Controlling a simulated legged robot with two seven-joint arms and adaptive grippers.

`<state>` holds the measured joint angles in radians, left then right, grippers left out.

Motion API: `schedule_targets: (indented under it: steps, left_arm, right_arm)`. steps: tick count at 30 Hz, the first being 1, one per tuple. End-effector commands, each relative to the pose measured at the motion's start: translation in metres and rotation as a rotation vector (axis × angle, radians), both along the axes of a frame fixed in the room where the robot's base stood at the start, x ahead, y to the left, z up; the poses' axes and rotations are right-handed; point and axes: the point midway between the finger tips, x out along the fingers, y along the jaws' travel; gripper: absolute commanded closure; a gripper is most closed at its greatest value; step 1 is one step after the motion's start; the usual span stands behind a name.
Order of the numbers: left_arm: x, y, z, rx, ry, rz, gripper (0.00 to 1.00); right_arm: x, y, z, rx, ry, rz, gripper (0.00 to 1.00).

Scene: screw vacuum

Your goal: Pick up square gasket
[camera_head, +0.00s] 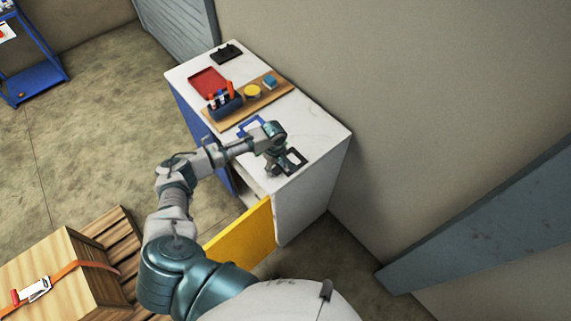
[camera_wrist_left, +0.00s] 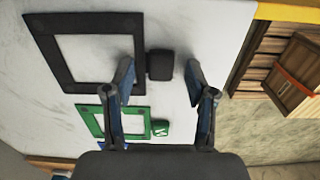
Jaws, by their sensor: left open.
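A black square gasket, a flat open frame, lies on the white cabinet top near its front end in the head view (camera_head: 296,160). In the left wrist view the black frame (camera_wrist_left: 87,15) fills the upper left, with a small black block (camera_wrist_left: 160,72) beside its right edge. My left gripper (camera_head: 273,166) is over the cabinet top beside the frame. Its two fingers stand apart in the wrist view (camera_wrist_left: 160,66), with the black block between their tips. I cannot tell whether the fingers touch it. My right gripper is not in view.
A green frame (camera_wrist_left: 85,120) with a green tab lies near the black one; a blue frame (camera_head: 246,128) lies farther back. A wooden board (camera_head: 262,100) with small items and a red tray (camera_head: 208,82) are behind. A yellow panel (camera_head: 243,238) sticks out at the cabinet's front.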

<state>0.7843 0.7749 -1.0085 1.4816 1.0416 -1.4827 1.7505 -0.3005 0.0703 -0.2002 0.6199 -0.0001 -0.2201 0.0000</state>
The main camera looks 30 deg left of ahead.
Motion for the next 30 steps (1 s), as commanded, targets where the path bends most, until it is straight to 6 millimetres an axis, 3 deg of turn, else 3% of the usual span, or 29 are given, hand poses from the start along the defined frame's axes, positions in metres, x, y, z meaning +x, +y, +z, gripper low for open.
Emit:
schedule_targets:
  steps: [3, 4, 10, 23, 30]
  left_arm:
    - [0.000, 0.001, 0.000, -0.001, 0.000, 0.000, 0.44]
    - [0.000, 0.001, 0.000, -0.001, 0.000, 0.000, 0.49]
    - [0.000, 0.002, 0.000, -0.002, 0.001, 0.001, 0.99]
    - [0.000, 0.002, 0.001, -0.001, 0.001, 0.001, 1.00]
    - [0.001, 0.002, 0.024, -0.003, -0.001, 0.000, 1.00]
  right_arm:
    - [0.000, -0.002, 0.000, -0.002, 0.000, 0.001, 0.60]
    - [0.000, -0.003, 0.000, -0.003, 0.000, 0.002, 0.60]
    - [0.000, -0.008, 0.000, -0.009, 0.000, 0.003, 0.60]
    - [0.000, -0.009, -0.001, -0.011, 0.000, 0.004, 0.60]
    - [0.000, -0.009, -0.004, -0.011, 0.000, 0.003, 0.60]
